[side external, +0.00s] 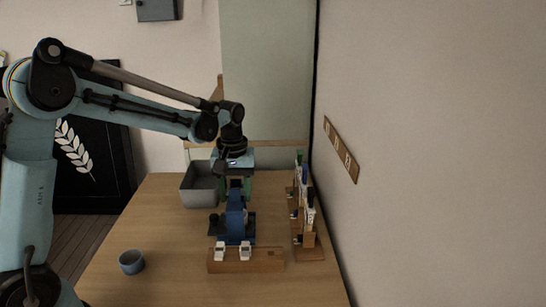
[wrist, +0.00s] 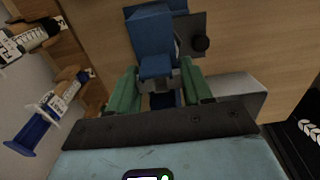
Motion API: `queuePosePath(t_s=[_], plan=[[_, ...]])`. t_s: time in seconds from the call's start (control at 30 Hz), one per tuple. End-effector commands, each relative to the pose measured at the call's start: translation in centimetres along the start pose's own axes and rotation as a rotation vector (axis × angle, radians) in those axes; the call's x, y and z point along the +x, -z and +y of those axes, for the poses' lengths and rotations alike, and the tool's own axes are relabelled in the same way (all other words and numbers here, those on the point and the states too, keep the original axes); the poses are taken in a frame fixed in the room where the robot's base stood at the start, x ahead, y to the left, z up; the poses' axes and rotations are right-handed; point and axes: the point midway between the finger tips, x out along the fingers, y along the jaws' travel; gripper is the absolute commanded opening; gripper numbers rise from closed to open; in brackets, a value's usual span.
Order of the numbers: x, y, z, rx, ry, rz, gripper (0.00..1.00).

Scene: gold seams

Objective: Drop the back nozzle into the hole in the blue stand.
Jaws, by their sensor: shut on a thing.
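The blue stand (side external: 236,218) stands upright on the table in the side view, and its blue block (wrist: 153,36) fills the top middle of the wrist view. A black knob (wrist: 201,43) sticks out beside it. My gripper (side external: 236,188) is over the far end of the stand, pointing down. Its green fingers (wrist: 160,76) are shut on a small greyish piece (wrist: 172,84), which looks like the nozzle and is mostly hidden between them. I cannot see the stand's hole or tell whether the nozzle touches the stand.
A wooden block (side external: 260,267) in front holds two white pieces (side external: 219,252). A wooden rack (side external: 308,254) with several upright tools stands on the right near the wall. A grey bin (side external: 188,193) is behind left. A blue cup (side external: 131,262) is front left. The table's left middle is clear.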

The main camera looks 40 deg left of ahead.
Motion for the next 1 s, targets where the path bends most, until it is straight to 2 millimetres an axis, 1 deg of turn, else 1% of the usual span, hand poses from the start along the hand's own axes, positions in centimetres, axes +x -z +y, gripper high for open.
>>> queuePosePath(t_s=[0.37,0.4,0.57,0.6,1.0], plan=[[0.10,0.00,0.00,0.000,0.000,0.000,0.22],[0.10,0.00,0.00,0.000,0.000,0.000,0.53],[0.10,0.00,0.02,0.000,-0.001,0.000,0.77],[0.10,-0.01,0.05,0.001,-0.002,0.000,0.80],[0.10,-0.01,0.02,0.000,-0.001,0.000,0.80]])
